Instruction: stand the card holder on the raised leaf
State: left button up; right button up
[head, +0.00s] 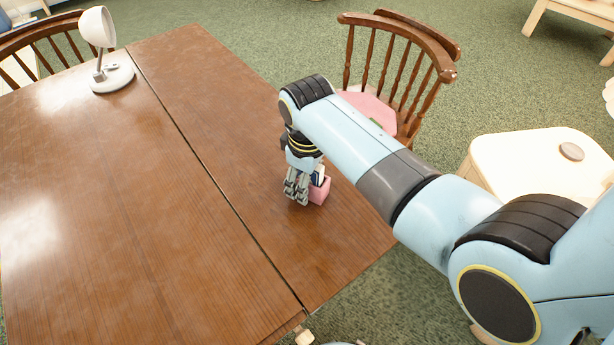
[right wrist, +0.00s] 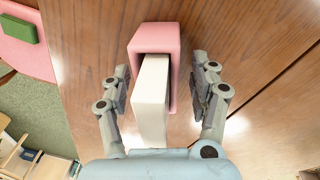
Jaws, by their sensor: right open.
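The card holder (head: 320,191) is a small pink open box on the narrow right-hand leaf (head: 205,85) of the wooden table. Something pale, like a card stack (right wrist: 152,95), stands in it and sticks out of its open side. My right gripper (head: 296,196) is down at the holder, partly covering it. In the right wrist view the pink holder (right wrist: 171,38) lies between the two fingers of my right gripper (right wrist: 163,90). The fingers are open, with a gap on each side. My left gripper is not in view.
A white lamp (head: 112,77) stands at the far left of the table, on the wider section (head: 90,200). A seam divides the two sections. A wooden chair (head: 400,60) with a pink seat is behind the leaf.

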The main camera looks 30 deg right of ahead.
notch_tip(320, 180, up, 12)
jog(key=s+p, duration=0.1)
jog(key=p, duration=0.1)
jog(key=shift+a, duration=0.3)
jog(key=shift+s, duration=0.1)
dwell(0.4)
